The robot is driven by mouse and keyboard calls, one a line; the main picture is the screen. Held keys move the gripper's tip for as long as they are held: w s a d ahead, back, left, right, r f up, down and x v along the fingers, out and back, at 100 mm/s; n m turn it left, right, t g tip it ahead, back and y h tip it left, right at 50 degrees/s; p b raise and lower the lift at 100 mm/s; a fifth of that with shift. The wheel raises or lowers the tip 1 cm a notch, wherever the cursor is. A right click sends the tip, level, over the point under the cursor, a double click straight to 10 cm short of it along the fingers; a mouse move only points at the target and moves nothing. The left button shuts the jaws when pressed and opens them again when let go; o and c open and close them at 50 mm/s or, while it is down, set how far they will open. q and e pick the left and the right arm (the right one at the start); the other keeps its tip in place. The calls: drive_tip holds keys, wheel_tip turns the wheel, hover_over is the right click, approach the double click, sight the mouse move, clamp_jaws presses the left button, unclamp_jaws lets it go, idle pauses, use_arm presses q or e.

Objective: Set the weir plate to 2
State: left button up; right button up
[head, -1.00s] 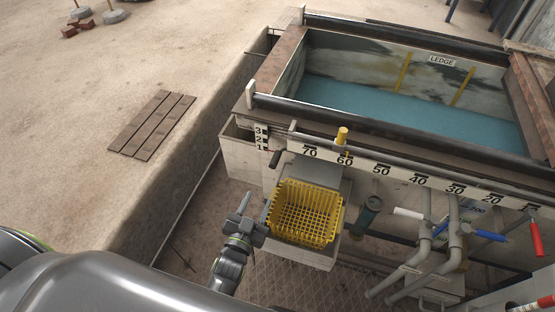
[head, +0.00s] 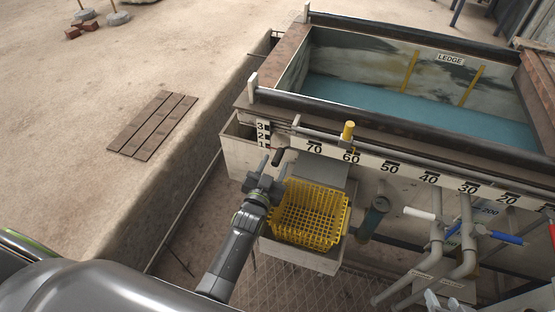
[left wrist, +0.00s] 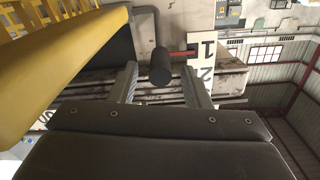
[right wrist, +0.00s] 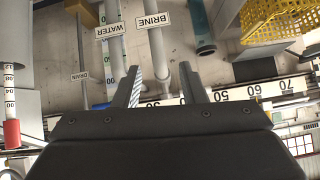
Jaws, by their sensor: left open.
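The weir scale plate (head: 263,132) is a white strip marked 3, 2, 1 from top to bottom at the tank's left front corner. A black handle (head: 279,157) sticks out beside it. In the left wrist view the black handle (left wrist: 160,68) sits on a reddish rod near the 1 of the scale (left wrist: 207,50). My left gripper (head: 268,172) is open just below the handle. In its wrist view the handle shows between the spread fingertips (left wrist: 160,78), apparently not gripped. My right gripper (right wrist: 163,80) is open and empty; its fingertips (head: 442,301) show at the head view's bottom right.
A yellow basket (head: 308,215) stands close right of my left gripper. A numbered rail (head: 410,173) runs along the tank (head: 400,90) front. Pipes with white (head: 420,213), blue (head: 506,237) and red handles are at the right.

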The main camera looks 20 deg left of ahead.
sight(277, 158)
use_arm(q)
drive_tip(key=shift+w+b, duration=0.7)
drive_tip(key=shift+w, duration=0.15)
drive_tip(key=shift+w+b, duration=0.7)
drive_tip(key=shift+b, duration=0.05)
drive_tip(key=shift+w, duration=0.1)
use_arm(e)
drive_tip(key=w+r+n+t, duration=0.1)
drive_tip(key=w+r+t, duration=0.1)
drive_tip(key=r+t, duration=0.4)
drive_tip(key=w+r+t+h, duration=0.1)
drive_tip(key=w+r+t, duration=0.2)
drive_tip(key=r+t, duration=0.4)
drive_tip(key=shift+w+d+r+n, duration=0.2)
drive_tip(key=shift+d+r+n, duration=0.25)
drive_tip(key=shift+r, duration=3)
use_arm(q)
clamp_jaws()
